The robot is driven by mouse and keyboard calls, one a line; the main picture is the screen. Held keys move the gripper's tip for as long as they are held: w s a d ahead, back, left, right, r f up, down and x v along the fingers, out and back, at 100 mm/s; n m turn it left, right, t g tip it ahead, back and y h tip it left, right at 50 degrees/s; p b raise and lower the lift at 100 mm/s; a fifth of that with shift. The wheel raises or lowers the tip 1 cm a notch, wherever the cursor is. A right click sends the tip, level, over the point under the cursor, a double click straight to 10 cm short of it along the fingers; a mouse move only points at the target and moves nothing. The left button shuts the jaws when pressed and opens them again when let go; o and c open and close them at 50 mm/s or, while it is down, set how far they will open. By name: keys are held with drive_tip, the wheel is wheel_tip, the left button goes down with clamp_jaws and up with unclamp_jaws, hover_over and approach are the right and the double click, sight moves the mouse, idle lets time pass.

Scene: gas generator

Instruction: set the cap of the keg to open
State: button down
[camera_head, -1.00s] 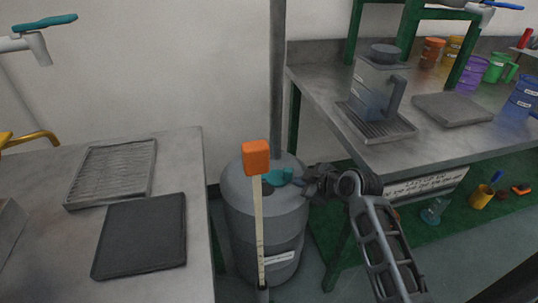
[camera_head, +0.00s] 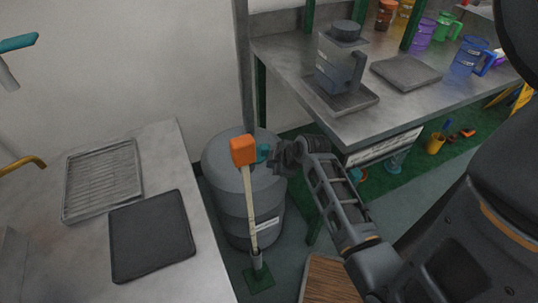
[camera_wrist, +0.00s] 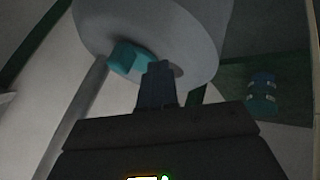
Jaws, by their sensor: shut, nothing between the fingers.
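The keg (camera_head: 222,165) is a grey drum standing on the floor between the left table and the right bench. Its cap (camera_head: 263,153) is teal and sits on the keg's top, partly hidden behind the orange block in the head view. In the wrist view the teal cap (camera_wrist: 128,58) lies just left of my fingertips, on the grey keg top (camera_wrist: 185,22). My gripper (camera_head: 284,156) is at the right of the cap, low over the keg top. In the wrist view my gripper (camera_wrist: 156,70) is shut with nothing held. I cannot tell whether it touches the cap.
An orange block (camera_head: 243,151) on a pale upright stick stands in front of the keg. A grey pole (camera_head: 243,70) rises behind it. The left table (camera_head: 165,160) holds a rack and a dark mat. The right bench (camera_head: 285,50) holds a jug and coloured mugs.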

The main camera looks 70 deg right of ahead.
sight(267, 154)
drive_tip(key=d, duration=0.1)
drive_tip(key=w+d+f, duration=0.1)
drive_tip(key=w+d, duration=0.1)
drive_tip(key=shift+f, duration=0.35)
drive_tip(key=shift+w+d, duration=0.3)
drive_tip(key=shift+d, duration=0.45)
drive_tip(key=shift+d+f+n+y+b, duration=0.2)
drive_tip(key=shift+d+n+y+b, duration=0.1)
drive_tip(key=shift+d+n+b, duration=0.25)
drive_tip(key=shift+w+d+r, duration=0.1)
drive_tip(key=shift+d, duration=0.75)
drive_tip(key=shift+a, duration=0.1)
